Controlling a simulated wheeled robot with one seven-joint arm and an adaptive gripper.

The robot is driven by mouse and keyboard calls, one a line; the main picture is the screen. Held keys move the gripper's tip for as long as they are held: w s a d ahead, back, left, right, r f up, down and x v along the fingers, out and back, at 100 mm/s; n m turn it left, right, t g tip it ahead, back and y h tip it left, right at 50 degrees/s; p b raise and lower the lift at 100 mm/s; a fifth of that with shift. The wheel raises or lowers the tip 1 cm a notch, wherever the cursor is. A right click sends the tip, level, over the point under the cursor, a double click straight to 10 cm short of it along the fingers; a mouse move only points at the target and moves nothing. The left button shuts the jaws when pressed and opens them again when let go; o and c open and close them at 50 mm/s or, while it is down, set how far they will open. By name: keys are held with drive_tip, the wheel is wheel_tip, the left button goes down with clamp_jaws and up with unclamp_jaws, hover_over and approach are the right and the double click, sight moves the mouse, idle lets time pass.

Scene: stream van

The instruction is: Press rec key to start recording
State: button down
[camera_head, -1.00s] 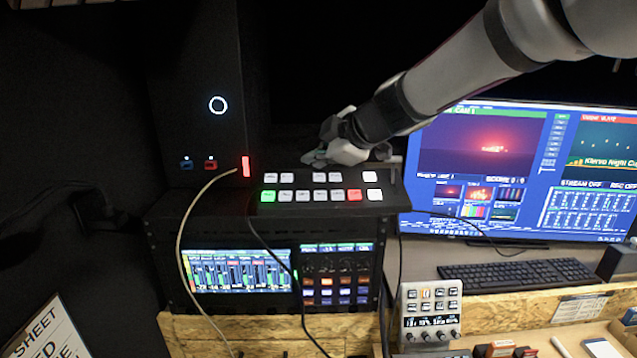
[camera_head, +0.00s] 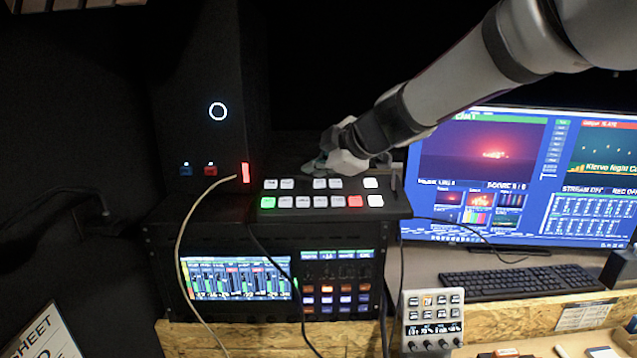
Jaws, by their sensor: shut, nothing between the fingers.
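The black switcher panel (camera_head: 325,208) lies on top of the rack and has two rows of lit keys. Most keys are white; the bottom row has a green key (camera_head: 268,202) at its left end and a red key (camera_head: 354,201) near its right end. Key labels are too small to read, so I cannot tell which is rec. My gripper (camera_head: 316,166) is shut and empty, just behind the top row of keys; whether it touches the panel I cannot tell. The monitor (camera_head: 490,175) at right shows "STREAM OFF" and what looks like "REC OFF".
A black computer tower (camera_head: 205,140) stands left of the panel. A pale cable (camera_head: 180,265) hangs in front of the rack (camera_head: 215,310). A keyboard (camera_head: 520,282) lies below the monitor, and a small control box (camera_head: 432,320) stands at front right.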

drive_tip(key=shift+f, duration=0.1)
idle(0.6)
drive_tip(key=shift+w+f, duration=0.1)
drive_tip(key=shift+f, duration=0.2)
drive_tip(key=shift+w+f, duration=0.1)
drive_tip(key=shift+f, duration=0.3)
idle(0.7)
drive_tip(key=shift+r, duration=0.15)
drive_tip(key=shift+s+r+p, duration=0.25)
drive_tip(key=shift+r+p, duration=0.45)
drive_tip(key=shift+p, duration=0.5)
drive_tip(key=r+p, duration=0.2)
drive_tip(key=p, duration=0.1)
drive_tip(key=s+r+p, duration=0.1)
drive_tip(key=r+p, duration=0.1)
drive_tip(key=p, duration=0.2)
drive_tip(key=shift+s+r, duration=0.15)
drive_tip(key=shift+r, duration=0.25)
idle(0.5)
